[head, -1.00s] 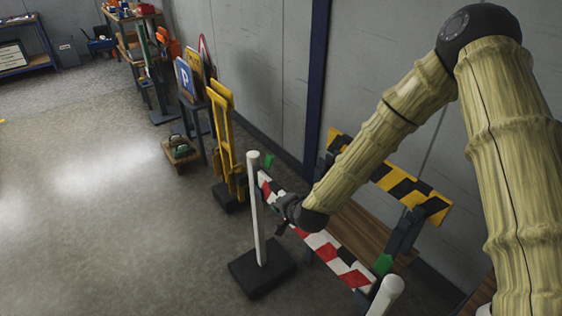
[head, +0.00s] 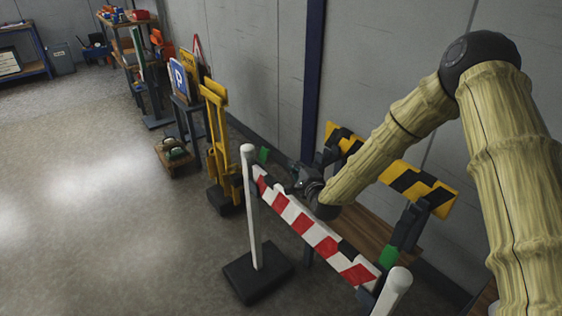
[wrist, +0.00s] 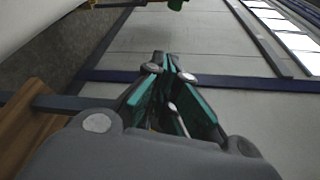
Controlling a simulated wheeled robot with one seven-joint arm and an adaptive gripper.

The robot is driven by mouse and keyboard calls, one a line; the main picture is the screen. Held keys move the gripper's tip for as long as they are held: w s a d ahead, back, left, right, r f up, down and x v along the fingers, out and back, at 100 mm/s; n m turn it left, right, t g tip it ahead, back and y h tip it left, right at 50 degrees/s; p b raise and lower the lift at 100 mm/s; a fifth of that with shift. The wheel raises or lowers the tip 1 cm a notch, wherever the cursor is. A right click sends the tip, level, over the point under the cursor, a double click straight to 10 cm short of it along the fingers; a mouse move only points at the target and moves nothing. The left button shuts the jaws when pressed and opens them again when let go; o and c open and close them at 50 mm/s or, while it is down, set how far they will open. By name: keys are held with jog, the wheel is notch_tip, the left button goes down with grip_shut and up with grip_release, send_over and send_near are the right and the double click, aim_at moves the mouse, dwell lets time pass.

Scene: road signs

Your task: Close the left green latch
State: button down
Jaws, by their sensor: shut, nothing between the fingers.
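The left green latch (head: 264,155) shows as a small green tab at the left end of the red-and-white striped board (head: 305,224), close to the top of the white post (head: 252,205). A green piece, probably this latch, shows at the top edge of the wrist view (wrist: 176,4). My gripper (head: 296,172) is to the right of the left latch, by the upper edge of the board, with a visible gap between them. Its teal-lined fingers (wrist: 167,66) are together and empty. A second green latch (head: 388,257) is at the board's right end.
A yellow-and-black striped barrier (head: 400,180) stands behind the board near the grey wall. A yellow frame (head: 218,140) stands left of the white post. A second white post (head: 394,290) is at the bottom right. The floor at left is mostly clear.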

aim_at(265, 155)
jog(key=w+a+p, duration=0.2)
jog(key=w+a, duration=0.4)
jog(key=w, duration=0.1)
jog(key=shift+w, duration=0.15)
dwell(0.7)
jog(key=shift+d+r, duration=0.1)
jog(key=shift+r, duration=0.05)
